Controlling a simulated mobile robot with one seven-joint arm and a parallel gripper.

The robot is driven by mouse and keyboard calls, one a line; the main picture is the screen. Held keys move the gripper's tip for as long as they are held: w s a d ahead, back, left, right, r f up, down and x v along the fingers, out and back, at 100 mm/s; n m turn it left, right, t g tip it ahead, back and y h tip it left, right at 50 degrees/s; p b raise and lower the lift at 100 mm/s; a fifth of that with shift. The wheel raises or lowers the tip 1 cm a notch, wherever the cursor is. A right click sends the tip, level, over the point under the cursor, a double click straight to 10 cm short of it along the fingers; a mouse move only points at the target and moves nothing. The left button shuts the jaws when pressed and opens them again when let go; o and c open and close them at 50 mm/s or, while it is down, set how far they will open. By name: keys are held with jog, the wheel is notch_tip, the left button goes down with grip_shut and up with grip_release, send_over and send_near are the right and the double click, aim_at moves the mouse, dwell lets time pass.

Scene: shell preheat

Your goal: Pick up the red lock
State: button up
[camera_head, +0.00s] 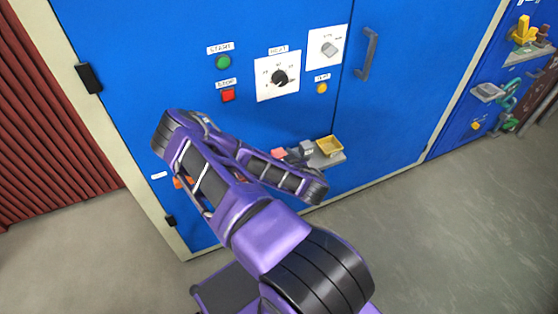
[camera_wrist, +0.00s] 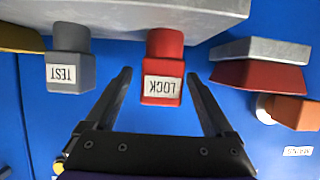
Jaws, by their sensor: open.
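The red lock (camera_wrist: 163,65) shows in the wrist view, with a white label reading LOCK upside down. It is at the edge of a grey shelf (camera_wrist: 120,12). My gripper (camera_wrist: 159,76) is open, with one finger on each side of the lock in the picture and visible gaps to both. I cannot tell whether the fingertips are level with it in depth. A grey piece labelled TEST (camera_wrist: 69,65) sits to the left of the lock. In the head view my arm covers the gripper; a small red patch (camera_head: 279,154) shows beside the grey piece (camera_head: 305,148).
A red block under a grey plate (camera_wrist: 258,76) and an orange knob (camera_wrist: 290,112) are to the right in the wrist view. The blue cabinet (camera_head: 400,110) carries a dial panel (camera_head: 277,77) and buttons above.

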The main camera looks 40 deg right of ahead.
aim_at(275, 153)
jog(key=x, duration=0.3)
jog(key=shift+w, duration=0.15)
jog(key=shift+c, duration=0.3)
grip_shut()
